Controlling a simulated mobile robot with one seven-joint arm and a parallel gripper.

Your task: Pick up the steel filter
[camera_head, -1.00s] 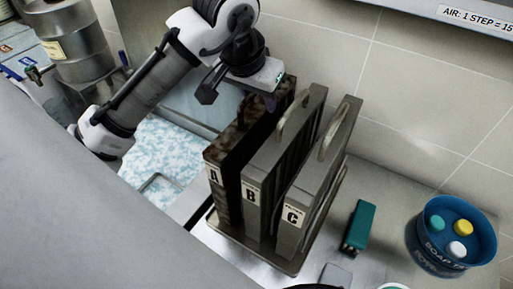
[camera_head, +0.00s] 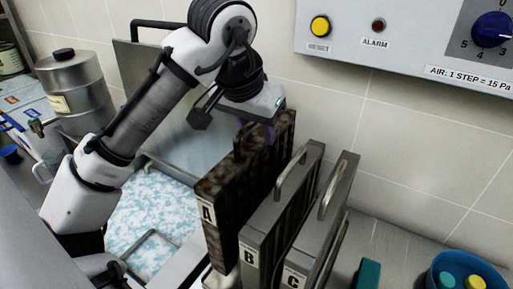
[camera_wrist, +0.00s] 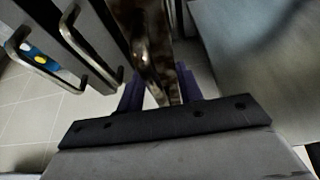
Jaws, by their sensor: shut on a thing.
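Three upright slab filters stand side by side, lettered A, B and C. Filter A (camera_head: 224,214) is dark brown and mottled, as if stained, with a dark handle on top. Filter B (camera_head: 264,231) and filter C (camera_head: 318,228) are cleaner grey steel with bare handles. My gripper (camera_head: 266,133) is over the top of filter A, shut on its handle. In the wrist view, the purple fingers of my gripper (camera_wrist: 160,97) sit either side of the brown metal of filter A (camera_wrist: 146,30). Filter A stands higher than B and C, upright. Its lower end is partly hidden.
A blue bucket (camera_head: 455,272) with coloured tablets and a teal block (camera_head: 368,274) are at the lower right. A basin with blue-white foamy liquid (camera_head: 150,208) lies left of the filters. A control panel (camera_head: 420,35) is on the tiled wall behind.

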